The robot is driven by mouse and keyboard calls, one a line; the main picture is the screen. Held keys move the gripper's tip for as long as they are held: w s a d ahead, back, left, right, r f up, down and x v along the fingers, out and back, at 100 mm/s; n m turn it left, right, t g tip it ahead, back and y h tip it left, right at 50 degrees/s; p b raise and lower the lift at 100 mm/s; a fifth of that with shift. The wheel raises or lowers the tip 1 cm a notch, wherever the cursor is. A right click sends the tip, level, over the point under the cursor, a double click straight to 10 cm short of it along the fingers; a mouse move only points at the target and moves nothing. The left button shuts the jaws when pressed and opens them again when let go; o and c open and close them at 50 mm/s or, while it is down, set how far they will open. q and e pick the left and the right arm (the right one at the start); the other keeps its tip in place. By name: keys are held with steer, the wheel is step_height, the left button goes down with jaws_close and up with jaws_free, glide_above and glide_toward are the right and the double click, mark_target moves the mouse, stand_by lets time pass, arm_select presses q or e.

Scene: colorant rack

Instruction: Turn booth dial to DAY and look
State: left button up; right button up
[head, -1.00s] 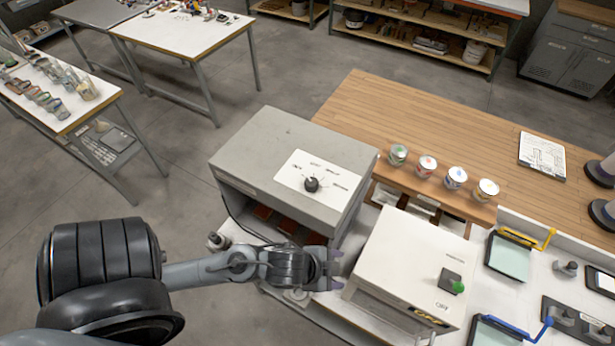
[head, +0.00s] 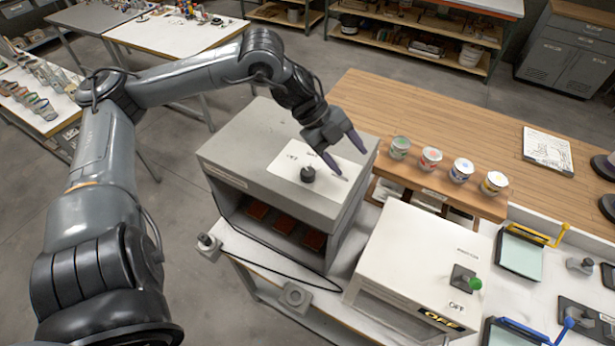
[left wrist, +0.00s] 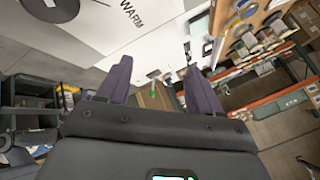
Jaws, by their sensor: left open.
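The grey booth (head: 232,142) stands at the middle in the head view, its open front showing several brown-red panels (head: 285,224) inside. A white plate on its top carries the black dial (head: 308,174). My arm hides some of the plate's lettering. The dial's edge also shows in the left wrist view (left wrist: 52,8), with the word WARM (left wrist: 131,14) nearby. My left gripper (head: 349,161) is open and empty above the plate, to the right of the dial and apart from it. Its two fingers show in the left wrist view (left wrist: 157,78). My right gripper is not in view.
A white box (head: 415,255) with a green knob (head: 474,284) stands right of the booth. A cable (head: 262,275) runs in front of the booth.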

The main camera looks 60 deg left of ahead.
mark_target(308, 171)
arm_select(q)
steer(key=s+a+r+n+g+y, duration=0.2)
steer(key=s+a+r+g+y, duration=0.25)
steer(key=s+y, duration=0.2)
steer(key=shift+g+h, duration=0.35)
steer(key=shift+h, duration=0.1)
steer(key=f, duration=0.3)
steer(key=f+p, duration=0.1)
steer(key=f, duration=0.2)
steer(key=f+p, duration=0.1)
steer(key=f, duration=0.2)
steer(key=shift+s+d+f, duration=0.1)
steer(key=shift+s+f, duration=0.25)
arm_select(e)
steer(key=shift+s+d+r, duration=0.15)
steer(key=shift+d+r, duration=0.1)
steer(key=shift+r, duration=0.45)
arm_select(q)
steer(key=shift+c, duration=0.4)
steer(key=shift+m, duration=0.3)
steer(key=c, duration=1)
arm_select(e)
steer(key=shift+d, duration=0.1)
